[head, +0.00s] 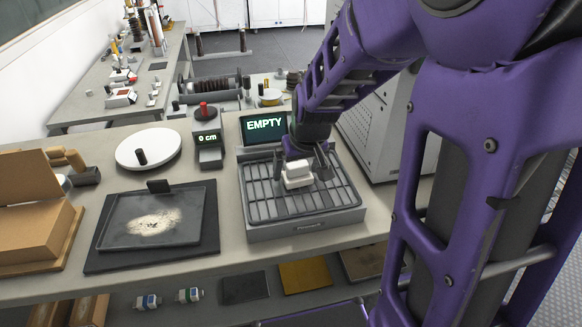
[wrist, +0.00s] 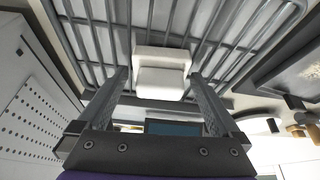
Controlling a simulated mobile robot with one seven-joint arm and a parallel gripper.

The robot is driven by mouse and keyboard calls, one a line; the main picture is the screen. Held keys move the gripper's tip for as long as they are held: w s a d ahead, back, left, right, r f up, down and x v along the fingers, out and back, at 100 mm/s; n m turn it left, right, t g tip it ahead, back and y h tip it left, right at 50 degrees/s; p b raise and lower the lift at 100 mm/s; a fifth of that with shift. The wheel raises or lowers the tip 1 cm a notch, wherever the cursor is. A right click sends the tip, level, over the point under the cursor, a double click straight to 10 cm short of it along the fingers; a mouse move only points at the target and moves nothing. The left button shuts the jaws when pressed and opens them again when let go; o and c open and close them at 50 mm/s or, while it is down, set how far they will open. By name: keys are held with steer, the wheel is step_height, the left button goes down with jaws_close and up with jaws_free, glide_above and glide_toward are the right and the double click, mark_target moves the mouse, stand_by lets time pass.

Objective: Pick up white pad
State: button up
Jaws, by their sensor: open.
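The white pad (head: 298,180) is a small, blocky white piece with a stepped shape. It rests on the dark wire rack (head: 335,196) of the grey device with the "EMPTY" screen. In the wrist view the white pad (wrist: 161,72) sits ahead of and between my fingers. My gripper (head: 306,162) is above the rack at the pad, its fingers apart on either side. In the wrist view my gripper (wrist: 160,82) is open, with gaps between fingers and pad.
The "EMPTY" screen (head: 264,124) stands behind the rack. A dark tray (head: 190,213) with pale powder lies left, with a white disc (head: 148,148) behind it. A grey cabinet (head: 385,125) is close on the right.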

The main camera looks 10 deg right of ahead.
mark_target(297, 164)
steer(key=shift+s+r, duration=0.1)
steer(key=shift+s, duration=0.05)
steer(key=shift+c, duration=0.4)
steer(key=c, duration=1.1)
step_height(297, 164, up, 10)
steer(key=shift+r+p, duration=0.1)
steer(key=shift+p, duration=0.9)
steer(key=shift+c, duration=0.2)
steer(key=o, duration=0.9)
steer(key=shift+c, duration=0.2)
steer(key=c, duration=0.7)
steer(key=shift+o, duration=0.2)
